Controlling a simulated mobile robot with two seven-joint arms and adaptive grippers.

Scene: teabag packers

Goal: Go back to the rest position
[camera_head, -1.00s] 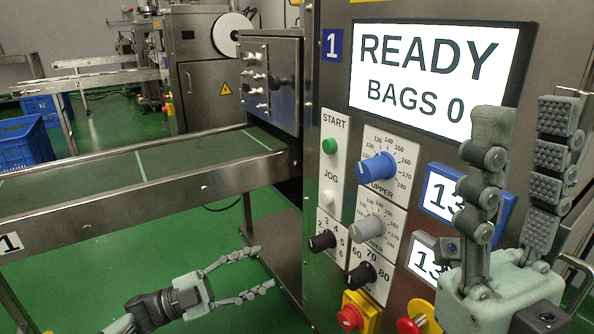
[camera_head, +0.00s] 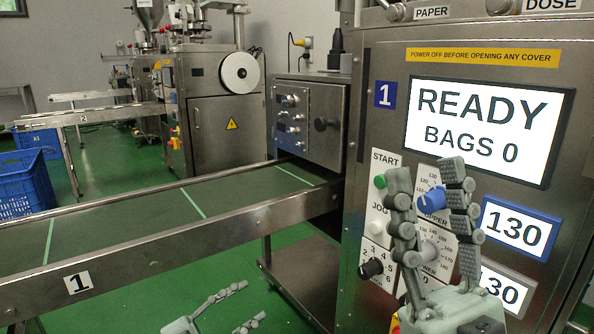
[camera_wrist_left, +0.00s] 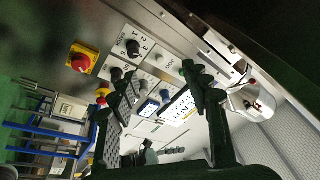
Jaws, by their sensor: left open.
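My left gripper (camera_head: 252,301) is at the bottom edge of the head view, over the green floor. Its two fingers are spread and empty. In the left wrist view its dark fingers (camera_wrist_left: 163,80) stand apart, with the control panel beyond them. My right gripper (camera_head: 425,168) points up in front of the machine's control panel (camera_head: 384,222). Its fingers are apart with nothing visible between them. It hides part of the dials and the lower 130 display (camera_head: 503,289). Whether it touches the panel cannot be told.
The machine's screen (camera_head: 488,132) reads READY, BAGS 0. A conveyor (camera_head: 150,225) runs left from the machine. A blue crate (camera_head: 24,185) and a second machine (camera_head: 212,130) stand farther back. A red button (camera_wrist_left: 80,63) shows in the left wrist view.

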